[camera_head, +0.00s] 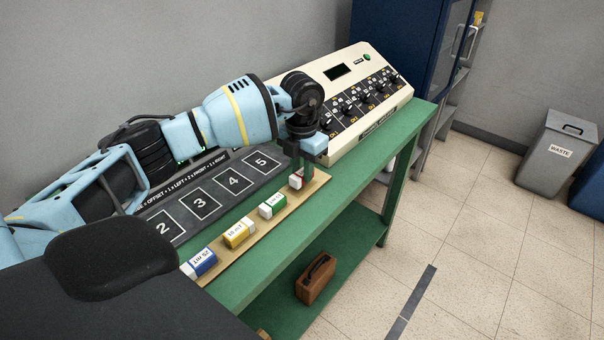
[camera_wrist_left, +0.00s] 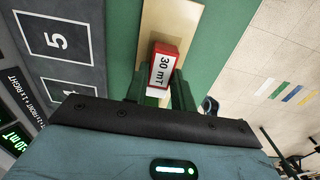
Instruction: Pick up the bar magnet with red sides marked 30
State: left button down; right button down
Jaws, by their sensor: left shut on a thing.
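The bar magnet with red sides (camera_head: 296,182) is at the far end of the wooden strip on the green bench. Its white label reads 30 mT in the left wrist view (camera_wrist_left: 161,71). My left gripper (camera_head: 302,172) reaches down over it and is shut on it, with a finger on either side in the wrist view (camera_wrist_left: 158,94). I cannot tell whether the magnet touches the strip or is slightly raised. The gripper hides part of it. My right gripper is not in view.
Green (camera_head: 272,206), yellow (camera_head: 239,233) and blue (camera_head: 199,263) magnets lie along the wooden strip (camera_head: 222,266). A dark mat with numbered squares (camera_head: 233,181) lies behind. A cream control panel (camera_head: 345,90) stands beyond the gripper. A brown case (camera_head: 316,279) is on the lower shelf.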

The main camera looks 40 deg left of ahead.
pick_arm(q)
jog(key=shift+s+d+r, duration=0.1)
jog(key=shift+d+r, duration=0.15)
jog(key=shift+r, duration=0.2)
jog(key=shift+s+d+r, duration=0.1)
jog(key=shift+d+r, duration=0.1)
jog(key=shift+r, duration=0.25)
jog(key=s+d, duration=0.3)
jog(key=d, duration=0.3)
jog(key=s+d+r, duration=0.1)
jog(key=s+d, duration=0.2)
jog(key=d, duration=0.4)
jog(key=shift+s+d+r, duration=0.2)
jog(key=shift+s+d, duration=0.05)
jog(key=shift+d, duration=0.05)
